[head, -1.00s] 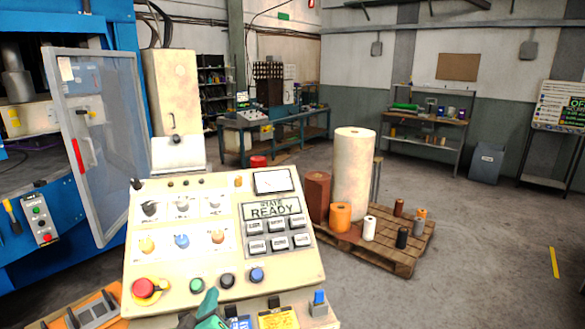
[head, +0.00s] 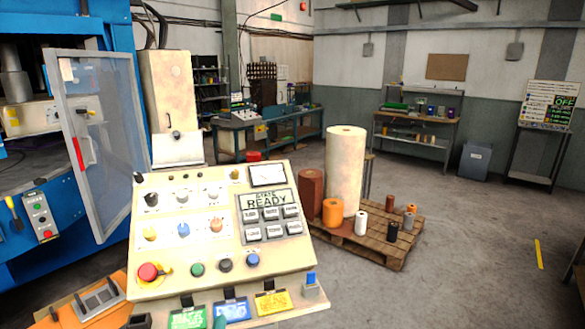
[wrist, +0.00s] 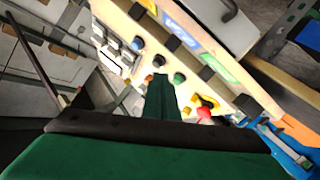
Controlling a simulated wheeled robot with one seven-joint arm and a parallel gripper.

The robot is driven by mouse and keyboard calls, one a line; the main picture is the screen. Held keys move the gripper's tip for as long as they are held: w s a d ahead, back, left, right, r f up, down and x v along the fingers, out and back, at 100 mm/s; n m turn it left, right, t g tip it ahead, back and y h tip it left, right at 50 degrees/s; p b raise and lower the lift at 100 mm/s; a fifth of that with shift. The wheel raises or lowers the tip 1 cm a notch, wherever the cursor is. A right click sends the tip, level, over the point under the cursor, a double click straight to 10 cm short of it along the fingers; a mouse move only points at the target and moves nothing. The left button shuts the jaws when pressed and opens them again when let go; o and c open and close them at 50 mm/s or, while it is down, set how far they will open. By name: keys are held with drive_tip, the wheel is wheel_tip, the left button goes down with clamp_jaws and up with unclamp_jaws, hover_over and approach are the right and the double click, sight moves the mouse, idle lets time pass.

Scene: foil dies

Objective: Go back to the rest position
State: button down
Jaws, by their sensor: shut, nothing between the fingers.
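My gripper (wrist: 162,97) is dark green and shows in the wrist view with its fingers together and nothing between them. It points toward the cream control panel, which is tilted in that view; I cannot tell the exact gap. In the head view only a small teal tip of it (head: 220,319) shows at the bottom edge, in front of the hanging cards. The control panel (head: 222,262) has knobs, a red stop button (head: 149,272), a dial and a display reading "STATE READY".
Green (head: 188,318), blue (head: 231,311) and yellow (head: 272,302) cards hang along the panel's front. A blue press with an open clear door (head: 100,140) stands left. A wooden pallet (head: 385,255) with several rolls stands right.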

drive_tip(key=s+d+f+m, duration=0.1)
drive_tip(key=s+d+f, duration=0.5)
drive_tip(key=s+f, duration=0.2)
drive_tip(key=s+d+f+m, duration=0.1)
drive_tip(key=s+d+f, duration=0.5)
drive_tip(key=s+f, duration=0.25)
drive_tip(key=s+d+r+m, duration=0.1)
drive_tip(key=s+d+m, duration=0.1)
drive_tip(key=s, duration=1)
drive_tip(key=s+d+r+m+h, duration=0.1)
drive_tip(key=s+d+m, duration=0.2)
drive_tip(key=s, duration=0.9)
drive_tip(key=shift+d+m+h, duration=0.3)
drive_tip(key=shift+d+m, duration=0.05)
drive_tip(key=shift+m, duration=0.05)
drive_tip(key=shift+w, duration=0.1)
drive_tip(key=shift+s, duration=0.25)
